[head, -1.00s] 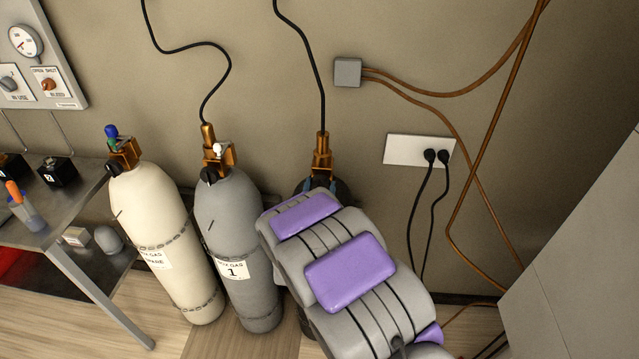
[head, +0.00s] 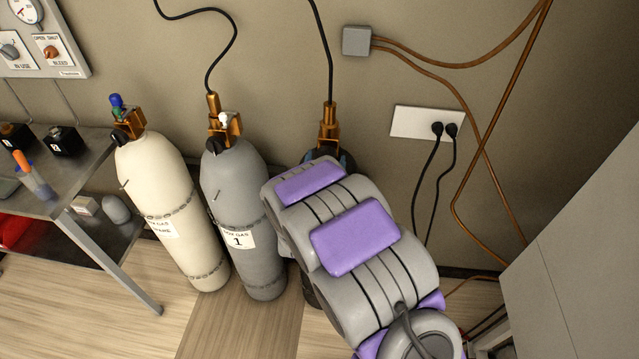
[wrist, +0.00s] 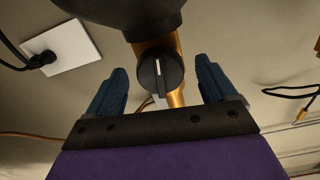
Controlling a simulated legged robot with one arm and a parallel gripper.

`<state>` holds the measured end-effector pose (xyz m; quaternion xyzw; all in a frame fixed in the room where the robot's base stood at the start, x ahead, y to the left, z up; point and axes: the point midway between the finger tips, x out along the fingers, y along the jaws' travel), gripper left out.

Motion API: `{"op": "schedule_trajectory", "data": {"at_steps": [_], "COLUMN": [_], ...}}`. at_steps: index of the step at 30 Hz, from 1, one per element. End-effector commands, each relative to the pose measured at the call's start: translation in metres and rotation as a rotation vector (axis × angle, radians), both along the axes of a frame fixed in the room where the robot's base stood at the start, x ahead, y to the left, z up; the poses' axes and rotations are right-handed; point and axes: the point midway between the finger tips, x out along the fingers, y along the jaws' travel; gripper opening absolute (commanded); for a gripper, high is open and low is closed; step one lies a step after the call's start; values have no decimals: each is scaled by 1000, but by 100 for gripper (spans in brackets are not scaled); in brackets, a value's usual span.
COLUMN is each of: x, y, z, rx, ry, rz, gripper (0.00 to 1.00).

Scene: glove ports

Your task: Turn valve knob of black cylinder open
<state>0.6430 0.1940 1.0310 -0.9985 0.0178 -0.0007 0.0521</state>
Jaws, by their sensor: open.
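The black cylinder (head: 311,292) stands right of the grey one in the head view, mostly hidden behind my arm. Its brass valve fitting (head: 328,125) shows above my arm, with a black hose rising from it. In the wrist view, the black valve knob (wrist: 161,75) with a white pointer line faces the camera on the brass valve (wrist: 174,48). The dark rounded cylinder top (wrist: 120,10) is at the upper edge. My gripper (wrist: 162,68) is open, with one blue finger on either side of the knob and visible gaps to both.
A cream cylinder (head: 160,200) and a grey cylinder (head: 238,190) stand to the left, with chains around them. A metal bench (head: 95,160) is at far left. A wall outlet (head: 415,122) with plugged cords and orange cables are on the right. A grey cabinet (head: 580,260) bounds the right.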

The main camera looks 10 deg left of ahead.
Motion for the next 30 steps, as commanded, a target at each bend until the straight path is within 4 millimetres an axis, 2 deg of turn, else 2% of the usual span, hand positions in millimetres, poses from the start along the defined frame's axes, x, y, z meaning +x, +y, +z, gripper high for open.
{"op": "schedule_trajectory", "data": {"at_steps": [9,17,30], "x": [-48,-79,-93], "y": [4,5,5], "z": [0,-1,-2], "rx": [-3,-2,-15], "ry": [6,6,16], "rz": [5,3,1], "gripper": [84,84,84]}}
